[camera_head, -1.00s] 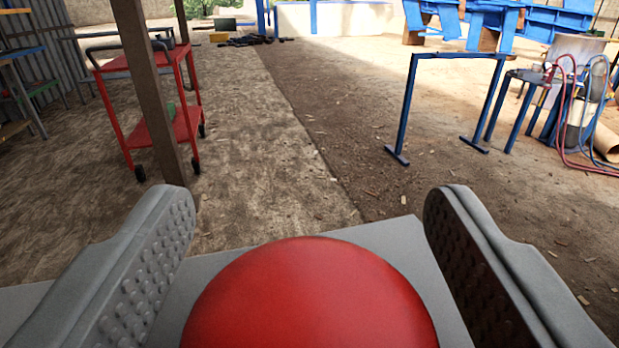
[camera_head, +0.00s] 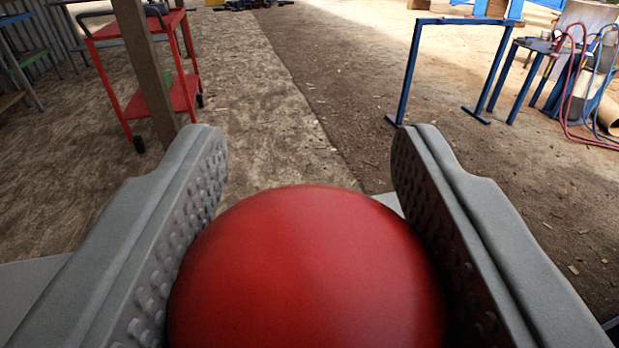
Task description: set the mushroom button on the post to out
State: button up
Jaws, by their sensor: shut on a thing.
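The red mushroom button (camera_head: 308,275) fills the lower middle of the view as a large smooth dome. My gripper (camera_head: 310,165) is shut on it, with one grey studded finger pressed against its left side and the other against its right side. The fingertips reach past the far edge of the dome. Small parts of a light grey surface (camera_head: 28,290) show behind the fingers. The post and the button's stem are hidden under the dome and fingers.
A red trolley (camera_head: 175,97) stands behind a brown upright post (camera_head: 147,70) at the left. A blue metal frame (camera_head: 408,70) and a blue stand with hoses (camera_head: 540,45) are at the right. The ground between is bare.

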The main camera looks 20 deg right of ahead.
jog(key=o, duration=1.4)
jog(key=shift+r, duration=0.25)
jog(key=shift+s, duration=0.1)
jog(key=v, duration=1.7)
jog(key=shift+s+a, duration=0.1)
jog(key=s+a+r+n+y, duration=0.1)
jog(key=s+a+r, duration=0.1)
jog(key=s, duration=1.1)
jog(key=s+a+r+n+y, duration=0.1)
jog(key=s+a, duration=0.3)
jog(key=s, duration=0.8)
jog(key=s+a+r+n+y, duration=0.1)
jog(key=s+a+r+y, duration=0.1)
jog(key=s, duration=1.1)
jog(key=shift+s+a+r+y, duration=0.15)
jog(key=shift+a+r, duration=0.05)
jog(key=shift+r, duration=0.25)
jog(key=shift+s+a+r+y, duration=0.15)
jog(key=shift+a+r, duration=0.1)
jog(key=shift+r, duration=0.2)
